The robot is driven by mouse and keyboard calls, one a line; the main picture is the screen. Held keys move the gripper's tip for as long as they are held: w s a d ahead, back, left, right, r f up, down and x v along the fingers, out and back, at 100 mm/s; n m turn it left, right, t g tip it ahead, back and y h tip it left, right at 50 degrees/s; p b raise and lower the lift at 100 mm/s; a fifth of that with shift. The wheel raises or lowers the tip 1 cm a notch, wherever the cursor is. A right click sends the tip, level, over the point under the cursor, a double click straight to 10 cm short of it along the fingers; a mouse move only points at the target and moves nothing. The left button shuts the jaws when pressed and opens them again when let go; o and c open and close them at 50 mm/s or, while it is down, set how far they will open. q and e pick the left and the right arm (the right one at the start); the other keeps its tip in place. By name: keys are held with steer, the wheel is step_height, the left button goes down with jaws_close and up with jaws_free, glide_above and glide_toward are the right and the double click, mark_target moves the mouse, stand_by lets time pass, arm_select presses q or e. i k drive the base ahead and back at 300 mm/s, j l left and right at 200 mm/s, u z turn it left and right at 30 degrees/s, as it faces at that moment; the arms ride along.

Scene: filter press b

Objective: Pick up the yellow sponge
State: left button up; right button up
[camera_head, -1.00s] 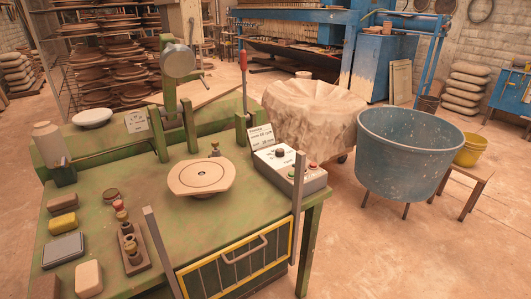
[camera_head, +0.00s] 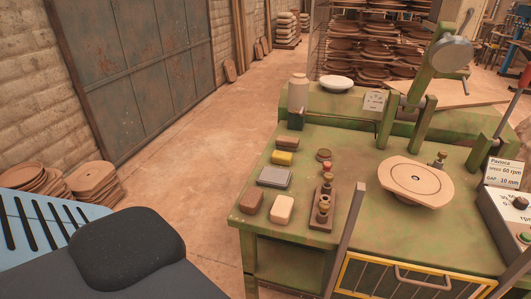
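The yellow sponge (camera_head: 281,158) is a small block lying on the left part of the green workbench (camera_head: 322,246). A brown block (camera_head: 287,143) lies just behind it and a grey block (camera_head: 274,177) just in front of it. Nothing covers the sponge. A dark rounded part and a blue slotted part at the lower left look like my own body. Neither of my grippers shows in the view.
A brown block (camera_head: 252,201) and a cream block (camera_head: 281,209) lie near the bench's front left corner. A wooden holder with knobs (camera_head: 322,206) stands right of the blocks. A round disc (camera_head: 415,179) is further right.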

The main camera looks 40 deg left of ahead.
mark_target(278, 157)
steer(key=u, duration=1.15)
